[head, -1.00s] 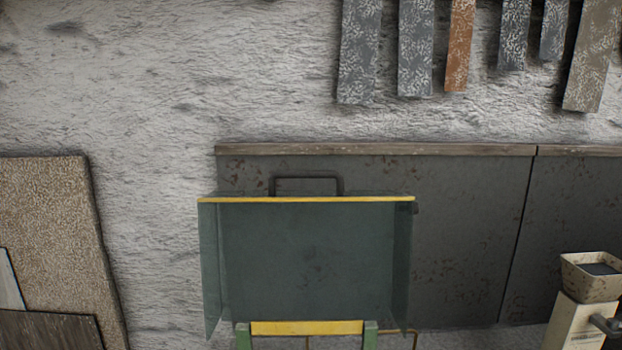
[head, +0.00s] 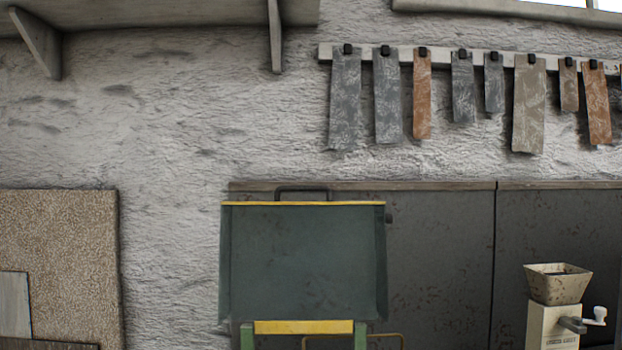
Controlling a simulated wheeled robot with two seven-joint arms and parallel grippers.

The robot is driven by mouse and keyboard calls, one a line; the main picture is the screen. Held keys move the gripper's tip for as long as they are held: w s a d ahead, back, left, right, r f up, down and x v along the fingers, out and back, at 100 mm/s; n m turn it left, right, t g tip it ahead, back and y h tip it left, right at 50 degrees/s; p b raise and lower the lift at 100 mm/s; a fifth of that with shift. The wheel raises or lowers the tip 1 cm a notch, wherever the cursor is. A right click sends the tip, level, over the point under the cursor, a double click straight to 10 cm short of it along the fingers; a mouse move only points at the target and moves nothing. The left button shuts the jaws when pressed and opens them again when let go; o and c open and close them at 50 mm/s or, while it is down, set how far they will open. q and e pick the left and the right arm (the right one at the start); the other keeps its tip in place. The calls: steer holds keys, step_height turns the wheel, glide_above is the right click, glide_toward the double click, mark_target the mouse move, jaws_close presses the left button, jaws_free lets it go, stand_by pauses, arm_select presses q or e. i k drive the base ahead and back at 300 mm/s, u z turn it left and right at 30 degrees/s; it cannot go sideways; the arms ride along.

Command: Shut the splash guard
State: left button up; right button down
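The splash guard (head: 303,260) is a dark, see-through greenish panel with a yellow top edge and a dark handle (head: 303,191) on top. It stands upright, raised above a green frame with a yellow bar (head: 303,327) at the bottom of the head view. What lies below the frame is cut off by the picture's lower edge. Neither of my grippers shows in the head view.
Dark panels (head: 440,270) line the wall behind the guard. A beige hopper device with a crank (head: 556,300) stands at the lower right. Speckled boards (head: 65,260) lean at the left. Sample strips (head: 388,95) hang high on the wall, and a shelf (head: 160,12) is at the upper left.

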mark_target(332, 325)
steer(key=k, duration=0.4)
steer(key=u, duration=2)
steer(key=i, duration=1)
steer(key=z, duration=1.9)
